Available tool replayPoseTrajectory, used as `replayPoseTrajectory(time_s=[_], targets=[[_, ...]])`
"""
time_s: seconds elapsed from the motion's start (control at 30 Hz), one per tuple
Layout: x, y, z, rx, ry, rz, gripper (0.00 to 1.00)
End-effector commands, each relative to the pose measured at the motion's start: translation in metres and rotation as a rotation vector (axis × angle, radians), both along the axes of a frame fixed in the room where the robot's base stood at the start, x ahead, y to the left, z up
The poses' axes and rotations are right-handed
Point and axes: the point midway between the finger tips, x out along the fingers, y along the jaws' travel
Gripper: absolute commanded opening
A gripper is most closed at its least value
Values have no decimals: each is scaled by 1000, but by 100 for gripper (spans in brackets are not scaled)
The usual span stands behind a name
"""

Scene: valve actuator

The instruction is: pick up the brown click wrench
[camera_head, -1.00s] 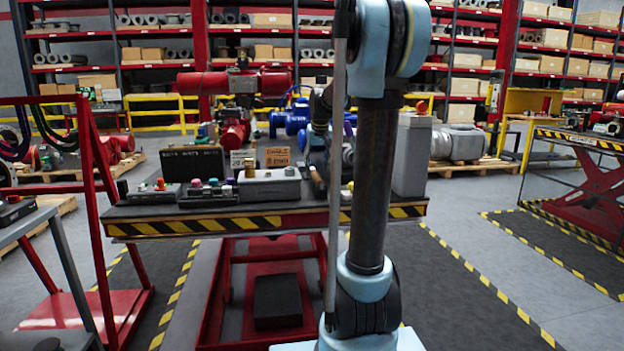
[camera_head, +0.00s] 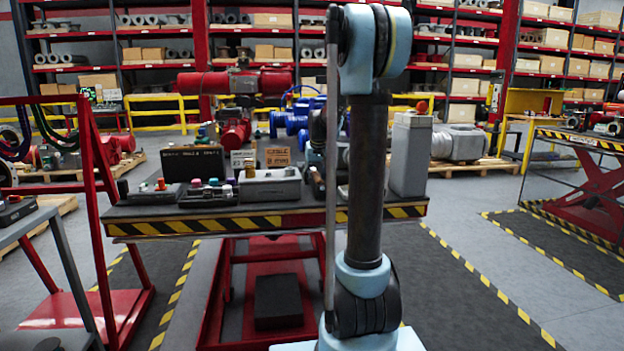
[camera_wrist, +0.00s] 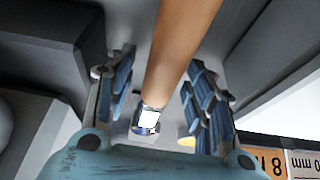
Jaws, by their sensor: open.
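The brown click wrench (camera_wrist: 182,48) shows in the wrist view as a smooth brown handle with a bright metal end (camera_wrist: 147,120). The handle runs from the top edge down into the space between the fingers. My gripper (camera_wrist: 160,82) is open, with one blue-padded finger on each side of the handle and visible gaps to both. In the head view my gripper is hidden behind my arm, and the wrench cannot be told clearly there.
A striped-edge workbench (camera_head: 160,228) carries a grey control box (camera_head: 268,186), a dark panel (camera_head: 192,163) and a tall grey box (camera_head: 410,155). In the wrist view, grey walls flank the fingers, and an orange label (camera_wrist: 268,160) is at lower right.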

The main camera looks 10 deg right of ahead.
Motion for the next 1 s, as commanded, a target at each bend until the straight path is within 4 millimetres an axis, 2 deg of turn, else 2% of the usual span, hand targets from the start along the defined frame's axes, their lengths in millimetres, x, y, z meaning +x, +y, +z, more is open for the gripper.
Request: replayPoseTrajectory(time_s=[0.03, 0.23, 0.67, 0.77, 1.0], targets=[[0, 0, 0, 0, 0, 0, 45], [0, -1, 0, 0, 0, -1, 0], [0, -1, 7, 0, -1, -1, 0], [0, -1, 18, 0, -1, -1, 0], [0, -1, 57, -1, -1, -1, 0]])
